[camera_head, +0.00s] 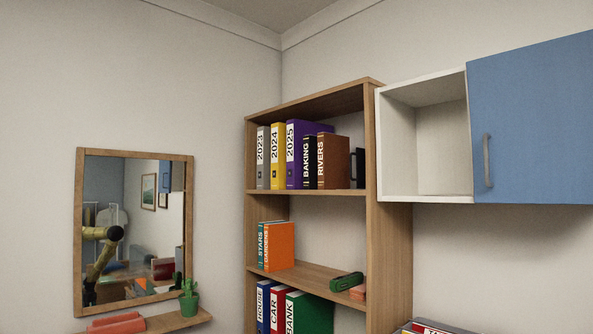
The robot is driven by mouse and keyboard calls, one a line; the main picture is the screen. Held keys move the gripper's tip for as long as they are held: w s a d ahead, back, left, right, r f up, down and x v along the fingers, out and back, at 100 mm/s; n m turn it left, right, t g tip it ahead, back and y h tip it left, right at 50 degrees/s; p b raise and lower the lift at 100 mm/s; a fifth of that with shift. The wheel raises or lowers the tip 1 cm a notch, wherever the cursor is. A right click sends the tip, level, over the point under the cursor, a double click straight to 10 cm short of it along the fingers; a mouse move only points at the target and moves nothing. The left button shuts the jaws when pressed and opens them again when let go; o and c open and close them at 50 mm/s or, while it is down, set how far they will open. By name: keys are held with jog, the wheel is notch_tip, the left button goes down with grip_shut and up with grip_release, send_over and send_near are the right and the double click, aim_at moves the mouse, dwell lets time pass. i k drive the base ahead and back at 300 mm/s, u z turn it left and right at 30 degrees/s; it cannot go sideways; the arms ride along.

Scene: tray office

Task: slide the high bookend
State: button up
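The high bookend (357,168) is a dark, thin upright piece on the top shelf of the wooden bookcase (320,192). It stands at the right end, beside the brown RIVERS book (335,162) and near the right side wall. That wall hides part of it, and I cannot tell whether it touches the book. To the left stand the black BAKING book (309,162) and several binders marked by year. My gripper is not directly in view. A yellow and black arm shows only as a reflection in the mirror (160,154), too small to tell its gripper's state.
A wall cabinet (422,198) with a blue door (530,120) adjoins the bookcase on the right; its left compartment is open and empty. The middle shelf holds STARS and GARDENS books (277,246) and a dark green item (346,281). A cactus (188,298) stands below the mirror.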

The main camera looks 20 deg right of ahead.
aim_at(361, 153)
jog(key=u, duration=0.1)
jog(key=i, duration=0.7)
jog(key=z, duration=0.65)
jog(key=i, duration=0.6)
jog(key=z, duration=0.55)
